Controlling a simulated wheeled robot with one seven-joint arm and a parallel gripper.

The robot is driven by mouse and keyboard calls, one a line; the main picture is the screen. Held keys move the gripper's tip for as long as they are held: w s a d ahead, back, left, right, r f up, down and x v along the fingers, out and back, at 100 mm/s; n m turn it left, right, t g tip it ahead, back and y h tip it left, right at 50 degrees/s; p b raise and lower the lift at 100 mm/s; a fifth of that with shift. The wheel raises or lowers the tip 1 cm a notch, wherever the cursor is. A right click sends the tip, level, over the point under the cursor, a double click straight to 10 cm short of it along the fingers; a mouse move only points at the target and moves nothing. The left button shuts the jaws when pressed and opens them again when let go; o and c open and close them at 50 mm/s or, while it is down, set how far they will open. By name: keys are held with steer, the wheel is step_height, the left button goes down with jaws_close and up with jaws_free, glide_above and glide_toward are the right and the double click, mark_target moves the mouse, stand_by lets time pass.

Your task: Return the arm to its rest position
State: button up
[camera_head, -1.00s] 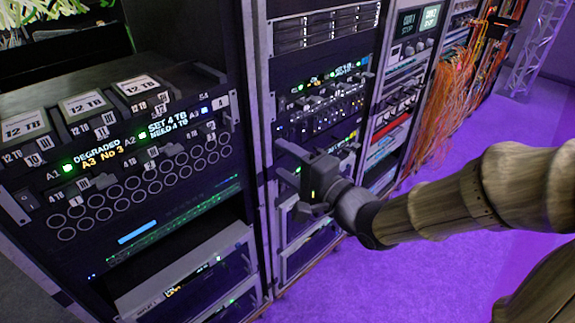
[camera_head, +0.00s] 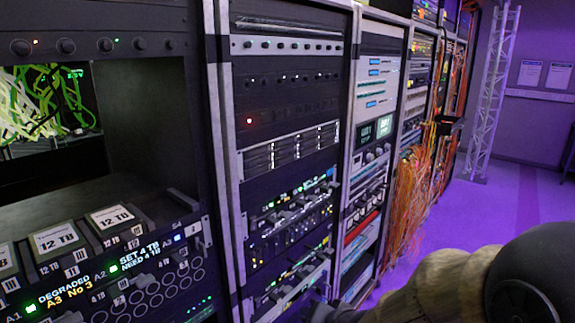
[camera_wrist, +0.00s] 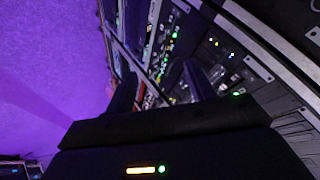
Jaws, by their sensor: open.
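My gripper (camera_wrist: 158,80) shows in the wrist view as two dark fingers set well apart, with nothing visible between them. The fingers point toward the rack fronts, and I cannot tell how far off these are. In the head view my arm (camera_head: 430,292) crosses the lower right corner, with a tan link and a large dark rounded joint. The gripper itself is mostly cut off at the bottom edge there.
Equipment racks (camera_head: 222,170) line the left and centre. Drive caddies labelled 12 TB (camera_head: 58,238) sit on the near one. Orange cables (camera_head: 408,200) hang from a farther rack. A truss (camera_head: 492,95) stands at the back. Purple floor (camera_head: 500,208) is open at right.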

steer(key=s+d+n+g+h+p, duration=0.3)
steer(key=s+d+g, duration=0.3)
steer(key=s+d, duration=0.2)
steer(key=shift+s+d+r+n+p, duration=0.35)
steer(key=shift+s+n, duration=0.35)
steer(key=shift+s, duration=0.55)
